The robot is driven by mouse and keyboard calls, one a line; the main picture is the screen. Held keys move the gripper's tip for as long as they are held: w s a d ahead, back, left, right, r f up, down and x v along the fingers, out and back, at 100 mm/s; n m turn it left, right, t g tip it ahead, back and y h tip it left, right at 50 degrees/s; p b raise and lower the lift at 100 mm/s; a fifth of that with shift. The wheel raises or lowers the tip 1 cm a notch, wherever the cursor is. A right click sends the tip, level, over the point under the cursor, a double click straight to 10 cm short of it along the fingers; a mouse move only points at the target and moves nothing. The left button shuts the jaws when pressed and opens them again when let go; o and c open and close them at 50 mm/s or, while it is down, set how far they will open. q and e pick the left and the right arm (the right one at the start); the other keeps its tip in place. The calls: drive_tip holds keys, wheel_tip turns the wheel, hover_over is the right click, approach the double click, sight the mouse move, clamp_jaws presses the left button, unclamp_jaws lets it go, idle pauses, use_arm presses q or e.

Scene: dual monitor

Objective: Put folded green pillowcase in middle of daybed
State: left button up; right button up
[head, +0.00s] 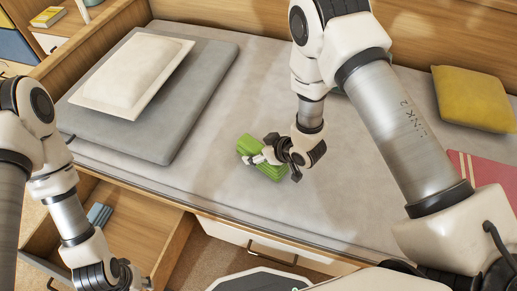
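The folded green pillowcase (247,143) lies on or just above the light grey mattress of the daybed (215,180), near the middle of its front part. My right gripper (268,160) is at the pillowcase, its fingers reaching across it from the right and hiding part of it. Whether the fingers are closed on the cloth cannot be told. My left gripper (125,278) is low at the left, in front of the open drawer and away from the pillowcase. Its fingers are too unclear to tell open from shut.
A grey folded pad (190,110) with a cream pillow (133,72) lies on the left of the daybed. A yellow cushion (473,98) and a red item (485,175) are at the right. An open drawer (140,222) holds a blue folded item (99,215).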

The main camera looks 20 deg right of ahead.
drive_tip(key=shift+r, duration=0.1)
drive_tip(key=p+v, duration=0.2)
drive_tip(key=v, duration=0.9)
drive_tip(key=shift+s+d+r, duration=0.1)
drive_tip(key=shift+r, duration=0.05)
drive_tip(key=shift+s+d+r, duration=0.1)
drive_tip(key=shift+s, duration=0.05)
